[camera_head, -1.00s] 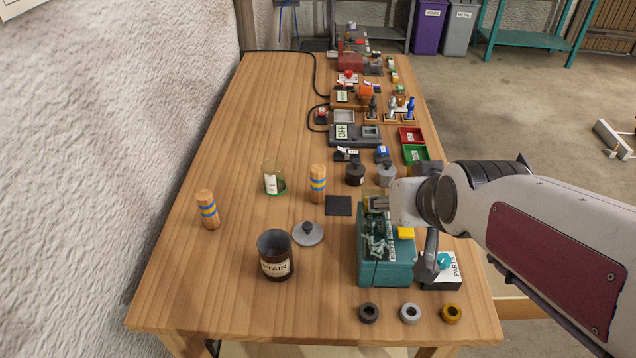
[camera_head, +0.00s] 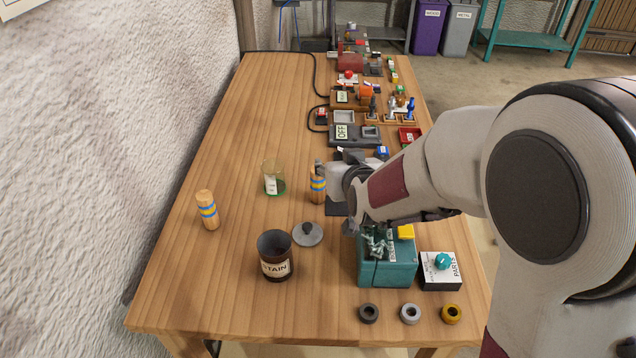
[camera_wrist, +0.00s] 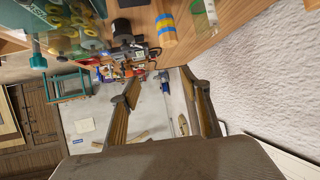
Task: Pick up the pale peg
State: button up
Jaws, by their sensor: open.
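Two upright wooden pegs with blue and yellow bands stand on the table. One peg (camera_head: 207,210) is at the left in the head view. The other peg (camera_head: 318,188) is near the middle, just left of my gripper (camera_head: 326,167). In the wrist view a banded peg (camera_wrist: 166,26) shows at the top, beyond the fingertips. My gripper (camera_wrist: 160,78) is open there, with nothing between its fingers. In the head view my wrist hides part of the fingers, and contact with the near peg is unclear.
A green-tinted glass jar (camera_head: 273,178) stands between the pegs. A dark STAIN can (camera_head: 275,258) and its grey lid (camera_head: 307,234) are in front. A teal box (camera_head: 388,272) of hardware is below my arm. The table's left side is mostly clear.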

aim_at(319, 185)
jog(key=w+a+f+t, duration=0.1)
jog(key=w+a+f, duration=0.2)
jog(key=f, duration=0.1)
jog(key=shift+w+a, duration=0.35)
jog(key=shift+f, duration=0.1)
jog(key=shift+f, duration=3.35)
jog(key=shift+x, duration=2.45)
jog(key=c, duration=1.3)
